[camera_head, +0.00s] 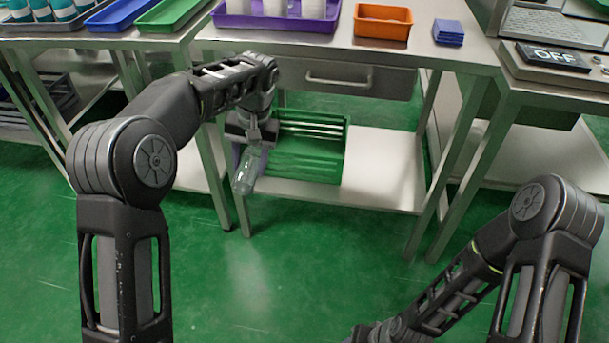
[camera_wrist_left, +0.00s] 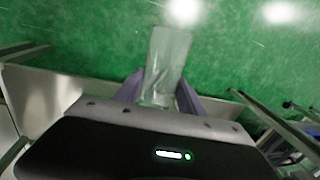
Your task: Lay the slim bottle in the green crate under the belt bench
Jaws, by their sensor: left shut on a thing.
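The slim bottle (camera_head: 246,172) is clear and is held in my left gripper (camera_head: 250,150), in front of the bench's lower shelf. In the left wrist view the bottle (camera_wrist_left: 166,62) sticks out between the purple fingers of the left gripper (camera_wrist_left: 158,98), which are shut on it. The green crate (camera_head: 315,148) stands on the lower shelf under the bench, behind and to the right of the bottle. The gripper and bottle hide part of the crate's left side. My right arm shows at the lower right of the head view; its gripper is not visible.
The belt bench (camera_head: 425,55) has a drawer (camera_head: 345,80) above the crate. The lower shelf (camera_head: 385,175) is bare right of the crate. Bench legs (camera_head: 432,190) stand at the sides. A purple tray (camera_head: 280,22), orange bin (camera_head: 382,22) and blue stack (camera_head: 448,33) are on top.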

